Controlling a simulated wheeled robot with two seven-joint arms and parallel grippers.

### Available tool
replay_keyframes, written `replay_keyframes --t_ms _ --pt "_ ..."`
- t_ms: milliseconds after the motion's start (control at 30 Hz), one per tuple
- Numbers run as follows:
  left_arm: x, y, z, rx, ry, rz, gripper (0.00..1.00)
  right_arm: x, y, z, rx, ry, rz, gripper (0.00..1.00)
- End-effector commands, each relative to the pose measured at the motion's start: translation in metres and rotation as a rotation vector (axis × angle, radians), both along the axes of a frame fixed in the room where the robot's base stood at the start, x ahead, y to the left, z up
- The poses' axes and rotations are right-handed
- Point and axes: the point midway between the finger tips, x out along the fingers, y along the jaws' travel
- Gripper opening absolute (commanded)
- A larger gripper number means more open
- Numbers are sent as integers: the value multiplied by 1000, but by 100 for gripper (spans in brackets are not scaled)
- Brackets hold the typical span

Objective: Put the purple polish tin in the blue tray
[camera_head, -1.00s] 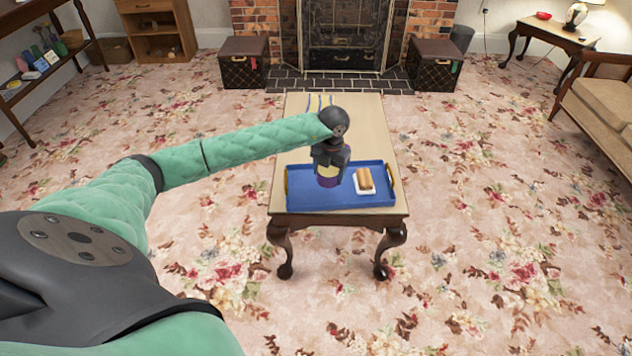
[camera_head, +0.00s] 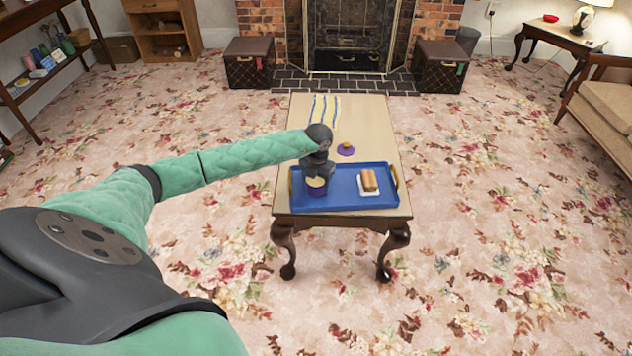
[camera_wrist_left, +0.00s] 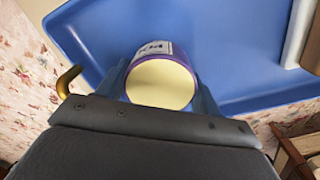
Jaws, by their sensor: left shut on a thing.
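The purple polish tin (camera_head: 316,188) has a pale cream top and a white label. It is between the fingers of my left gripper (camera_head: 317,180), which is shut on it. The tin also shows in the left wrist view (camera_wrist_left: 158,78), with its cream end facing the camera. It is at the left part of the blue tray (camera_head: 340,203), inside its outline. I cannot tell whether the tin touches the tray floor. The tray also fills much of the left wrist view (camera_wrist_left: 235,50). My right gripper is not in view.
The tray stands on the near end of a wooden table (camera_head: 376,123). Bread-like rolls on a white dish (camera_head: 369,182) occupy the tray's right part. A purple disc with an orange knob (camera_head: 346,149) lies behind the tray. Blue-striped cloth (camera_head: 325,110) lies farther back.

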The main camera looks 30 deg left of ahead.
Motion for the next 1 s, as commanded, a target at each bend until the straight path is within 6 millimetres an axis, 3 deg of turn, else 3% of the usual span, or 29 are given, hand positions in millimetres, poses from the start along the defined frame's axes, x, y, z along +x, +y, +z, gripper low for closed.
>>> replay_keyframes --t_ms 267,300,400,767,1000 --pt "0 0 -2 0 -1 1 38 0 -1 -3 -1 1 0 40" --pt "0 0 -2 0 0 1 71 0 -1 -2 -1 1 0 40" --pt "0 0 -2 0 0 1 87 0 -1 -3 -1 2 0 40" --pt "0 0 3 0 -1 1 87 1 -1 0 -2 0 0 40" --pt "1 0 38 2 -3 1 87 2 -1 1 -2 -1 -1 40"
